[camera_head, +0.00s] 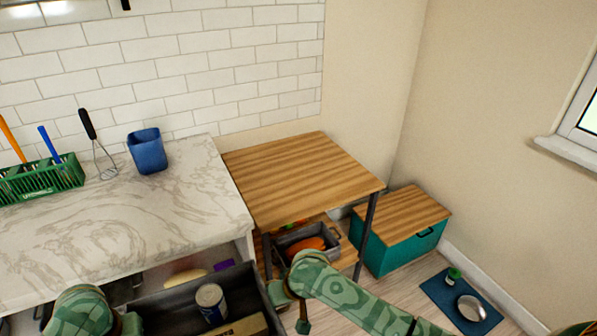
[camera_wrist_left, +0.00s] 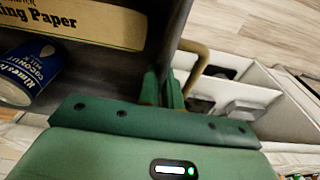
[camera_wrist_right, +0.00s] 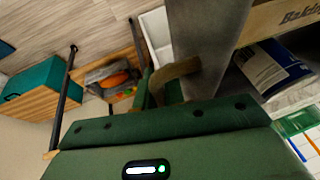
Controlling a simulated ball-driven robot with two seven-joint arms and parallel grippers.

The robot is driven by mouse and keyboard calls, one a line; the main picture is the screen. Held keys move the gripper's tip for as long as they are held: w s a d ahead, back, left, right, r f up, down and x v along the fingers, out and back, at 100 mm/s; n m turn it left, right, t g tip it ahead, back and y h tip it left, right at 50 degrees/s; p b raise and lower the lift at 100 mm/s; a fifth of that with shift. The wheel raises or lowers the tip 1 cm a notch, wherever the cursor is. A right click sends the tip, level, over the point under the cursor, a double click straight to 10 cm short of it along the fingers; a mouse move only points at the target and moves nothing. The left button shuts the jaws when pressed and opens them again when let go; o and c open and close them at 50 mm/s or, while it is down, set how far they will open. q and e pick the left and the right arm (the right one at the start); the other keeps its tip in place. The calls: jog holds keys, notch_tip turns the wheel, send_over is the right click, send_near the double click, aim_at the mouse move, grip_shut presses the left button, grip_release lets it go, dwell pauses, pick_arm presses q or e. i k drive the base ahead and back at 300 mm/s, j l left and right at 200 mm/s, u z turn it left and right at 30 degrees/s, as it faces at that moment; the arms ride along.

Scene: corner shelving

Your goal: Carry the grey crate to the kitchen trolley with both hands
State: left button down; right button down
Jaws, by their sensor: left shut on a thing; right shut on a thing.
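The grey crate (camera_head: 165,307) is at the bottom centre of the head view, in front of the marble counter. It holds a blue and white can (camera_head: 210,300) and a baking paper box (camera_head: 245,327). My left gripper (camera_wrist_left: 165,92) is shut on the crate at its left end, by a tan handle (camera_wrist_left: 197,66). My right gripper (camera_wrist_right: 150,92) is shut on the opposite end, by another tan handle (camera_wrist_right: 178,72). The kitchen trolley (camera_head: 300,178), with a bare wooden top, stands right of the counter. The crate's underside is hidden.
The trolley's lower shelf holds a grey bin (camera_head: 306,240) with an orange thing. A teal chest (camera_head: 405,245) and a blue mat (camera_head: 445,298) are to the right.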

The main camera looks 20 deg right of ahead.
aim_at(303, 177)
jog(key=i+l, duration=0.1)
jog(key=l, duration=0.75)
jog(key=i+l, duration=0.1)
jog(key=l, duration=0.75)
jog(key=i+l, duration=0.1)
jog(key=l, duration=0.8)
jog(key=i+l, duration=0.1)
jog(key=l, duration=0.75)
jog(key=i+j, duration=0.45)
jog(key=i, duration=0.2)
jog(key=i+j, duration=0.5)
jog(key=i, duration=0.15)
